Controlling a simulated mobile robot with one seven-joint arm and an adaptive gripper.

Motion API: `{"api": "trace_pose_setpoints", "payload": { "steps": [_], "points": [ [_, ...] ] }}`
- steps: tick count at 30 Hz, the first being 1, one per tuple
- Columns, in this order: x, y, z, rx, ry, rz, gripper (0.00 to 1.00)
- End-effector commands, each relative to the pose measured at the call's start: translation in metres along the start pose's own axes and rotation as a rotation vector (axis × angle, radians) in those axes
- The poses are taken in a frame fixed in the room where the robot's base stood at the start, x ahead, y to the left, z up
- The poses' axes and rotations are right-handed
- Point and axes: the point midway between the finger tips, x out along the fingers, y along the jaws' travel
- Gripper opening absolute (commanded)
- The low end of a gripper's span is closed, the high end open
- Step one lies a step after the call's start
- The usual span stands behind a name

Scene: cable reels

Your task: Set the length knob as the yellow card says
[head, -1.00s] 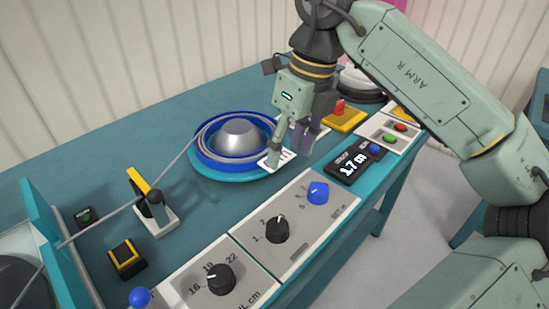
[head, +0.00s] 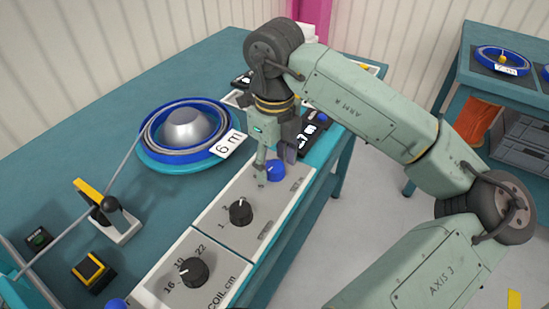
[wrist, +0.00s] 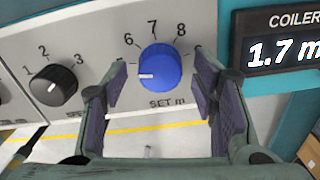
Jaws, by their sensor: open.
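The length knob is the blue knob (wrist: 160,66) marked "SET m" in the wrist view. Its white pointer mark points left, to the low end of the scale, below the 6. Numbers 6, 7 and 8 show above it; the end numbers are partly hidden by my fingers. My gripper (wrist: 162,82) is open, with one finger on each side of the knob; I cannot tell whether they touch it. In the head view the blue knob (head: 275,171) sits just below my gripper (head: 275,152). I cannot make out a readable yellow card.
A black knob (wrist: 54,85) is left of the blue one; another (head: 193,272) is nearer. The coiler display (wrist: 285,45) reads 1.7 m. A blue reel (head: 186,129) has a white "6 m" label (head: 229,144). A second table (head: 505,85) holds labelled reels.

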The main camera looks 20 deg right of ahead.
Motion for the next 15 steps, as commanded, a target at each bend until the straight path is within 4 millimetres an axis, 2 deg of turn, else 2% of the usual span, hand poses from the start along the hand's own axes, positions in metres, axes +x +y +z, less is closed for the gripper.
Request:
{"api": "trace_pose_setpoints", "payload": {
  "steps": [8, 15],
  "points": [
    [0.0016, 0.0001, 0.0001, 0.000, 0.000, 0.000, 0.53],
    [0.0013, 0.0000, 0.0001, 0.000, -0.001, 0.000, 0.37]
  ]
}}
